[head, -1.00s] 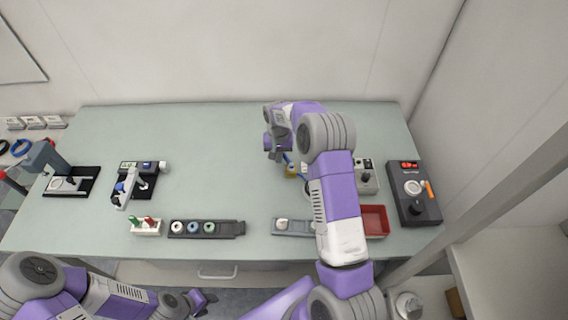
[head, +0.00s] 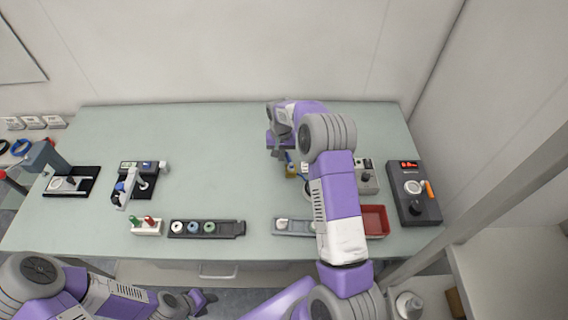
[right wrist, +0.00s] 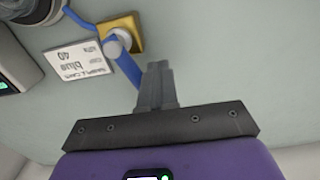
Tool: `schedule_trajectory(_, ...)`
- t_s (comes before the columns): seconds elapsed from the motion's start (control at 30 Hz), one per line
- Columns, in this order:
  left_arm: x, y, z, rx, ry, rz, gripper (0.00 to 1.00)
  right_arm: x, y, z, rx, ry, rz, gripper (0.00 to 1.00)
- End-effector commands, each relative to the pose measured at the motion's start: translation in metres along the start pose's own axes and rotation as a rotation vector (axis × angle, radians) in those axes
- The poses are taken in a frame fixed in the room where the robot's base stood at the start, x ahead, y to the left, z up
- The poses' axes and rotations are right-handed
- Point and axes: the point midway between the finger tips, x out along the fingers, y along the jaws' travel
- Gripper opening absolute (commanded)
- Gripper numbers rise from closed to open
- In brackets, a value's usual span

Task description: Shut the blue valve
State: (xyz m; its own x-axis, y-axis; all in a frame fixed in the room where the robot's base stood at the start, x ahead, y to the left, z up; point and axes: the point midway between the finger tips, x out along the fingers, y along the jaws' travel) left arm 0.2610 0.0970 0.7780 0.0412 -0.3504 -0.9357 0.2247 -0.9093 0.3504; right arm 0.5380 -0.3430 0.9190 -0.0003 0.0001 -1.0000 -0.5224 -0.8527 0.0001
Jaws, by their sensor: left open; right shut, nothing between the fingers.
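The blue valve shows in the right wrist view as a brass-yellow block (right wrist: 135,27) with a round grey hub and a blue lever (right wrist: 127,66) slanting down from it. In the head view the valve's yellow block (head: 291,170) sits just below my right gripper (head: 283,154), partly hidden by the arm. My left gripper (head: 203,301) is open, low in front of the table.
A blue tube (right wrist: 78,17) runs from the valve to a dark round part (right wrist: 28,8). A grey device (head: 367,177), a red tray (head: 375,220) and a black control box (head: 414,193) stand to the right. The table's middle (head: 220,155) is clear.

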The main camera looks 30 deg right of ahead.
Motion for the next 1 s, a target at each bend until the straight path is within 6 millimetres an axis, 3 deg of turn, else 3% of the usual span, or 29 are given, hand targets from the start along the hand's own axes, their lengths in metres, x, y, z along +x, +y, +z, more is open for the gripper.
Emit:
schedule_trajectory(0.8,0.000,0.000,0.000,0.000,0.000,0.000,0.43,0.001,0.015,-0.009,0.002,0.000,0.000,0.00)
schedule_trajectory(1.0,0.000,0.000,0.000,0.000,0.000,0.000,0.43,0.000,0.011,-0.007,0.000,0.000,0.000,0.00)
